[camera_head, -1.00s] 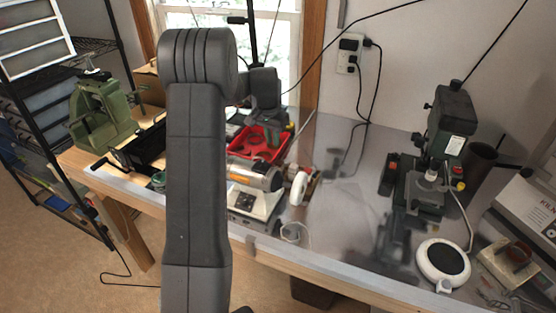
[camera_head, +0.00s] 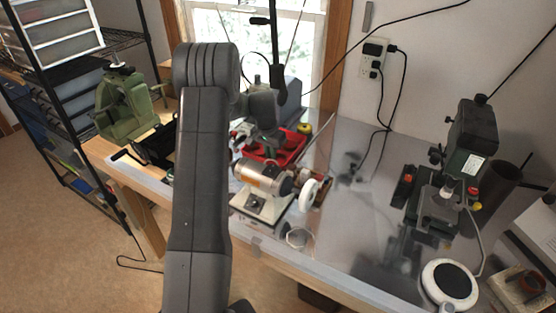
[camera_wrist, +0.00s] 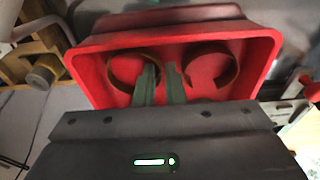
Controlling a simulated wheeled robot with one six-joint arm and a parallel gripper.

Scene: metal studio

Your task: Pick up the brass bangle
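Two curved brass-coloured bands lie in a red bin (camera_wrist: 88,72), seen in the wrist view. The left band (camera_wrist: 113,72) is partly hidden by my gripper's left finger. The right band (camera_wrist: 236,72) sits apart, to the right of the fingers. I cannot tell for certain which one is the brass bangle. My gripper (camera_wrist: 161,70) points into the bin with its two green fingers a small gap apart, and nothing is clearly held between them. In the head view my gripper (camera_head: 264,135) is over the red bin (camera_head: 292,148), and the bands cannot be made out.
A bench grinder (camera_head: 265,190) stands just in front of the bin. A green vise (camera_head: 125,105) is on the left. The middle of the metal bench is partly clear.

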